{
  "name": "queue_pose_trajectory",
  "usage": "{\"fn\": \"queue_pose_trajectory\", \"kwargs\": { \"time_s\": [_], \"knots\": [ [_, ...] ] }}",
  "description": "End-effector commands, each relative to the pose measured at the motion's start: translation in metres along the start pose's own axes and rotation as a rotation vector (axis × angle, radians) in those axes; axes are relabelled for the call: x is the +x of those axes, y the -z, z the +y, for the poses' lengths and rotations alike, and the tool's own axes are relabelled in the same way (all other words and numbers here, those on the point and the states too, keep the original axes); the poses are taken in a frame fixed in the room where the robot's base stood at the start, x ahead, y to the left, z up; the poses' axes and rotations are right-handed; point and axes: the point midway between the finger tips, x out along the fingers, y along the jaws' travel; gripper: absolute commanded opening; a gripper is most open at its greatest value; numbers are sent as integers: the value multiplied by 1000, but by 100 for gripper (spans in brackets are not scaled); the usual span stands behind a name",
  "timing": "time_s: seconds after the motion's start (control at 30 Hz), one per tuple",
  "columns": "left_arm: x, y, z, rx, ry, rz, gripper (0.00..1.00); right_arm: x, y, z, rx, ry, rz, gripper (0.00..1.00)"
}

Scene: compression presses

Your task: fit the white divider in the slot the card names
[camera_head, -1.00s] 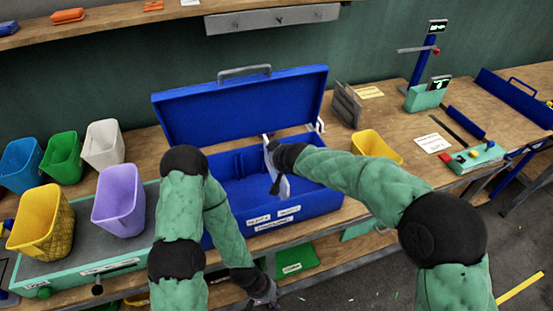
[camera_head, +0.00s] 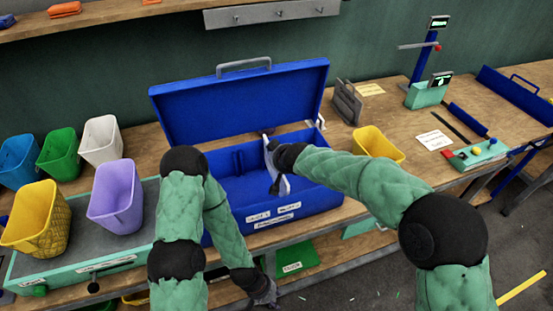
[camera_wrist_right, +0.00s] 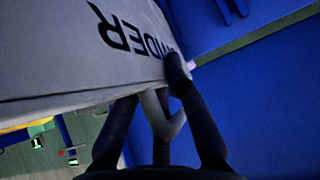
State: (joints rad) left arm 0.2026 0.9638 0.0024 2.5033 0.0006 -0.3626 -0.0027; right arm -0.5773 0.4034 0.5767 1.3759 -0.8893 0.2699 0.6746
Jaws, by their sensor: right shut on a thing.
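The white divider (camera_head: 283,185) is held upright, somewhat slanted, in the right part of the open blue box (camera_head: 225,193). My right gripper (camera_head: 275,168) is shut on it. In the right wrist view the divider (camera_wrist_right: 60,50) fills the upper left, its lettering upside down, with gripper fingers (camera_wrist_right: 155,105) at its lower edge. Blue slot ribs (camera_head: 238,161) show on the box's back wall. Whether the divider's lower edge sits in a slot is hidden. My left gripper (camera_head: 266,291) hangs low in front of the bench; its jaws are unclear. A white card (camera_head: 433,141) lies right, unreadable.
The box's raised lid (camera_head: 240,108) stands behind. A yellow bin (camera_head: 377,145) and a grey upright rack (camera_head: 346,104) are at its right. Several coloured bins, including a purple one (camera_head: 115,195), stand left. A yellowish card (camera_head: 370,89) lies at the back.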

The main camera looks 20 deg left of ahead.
Motion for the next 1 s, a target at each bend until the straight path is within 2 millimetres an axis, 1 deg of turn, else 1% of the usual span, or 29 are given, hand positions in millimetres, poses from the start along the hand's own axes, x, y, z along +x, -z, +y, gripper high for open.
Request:
{"fn": "queue_pose_trajectory", "kwargs": {
  "time_s": [1.0],
  "knots": [
    [21,1,-8,0,0,0,40,14,-13,0,0,0,3,0]
  ]
}}
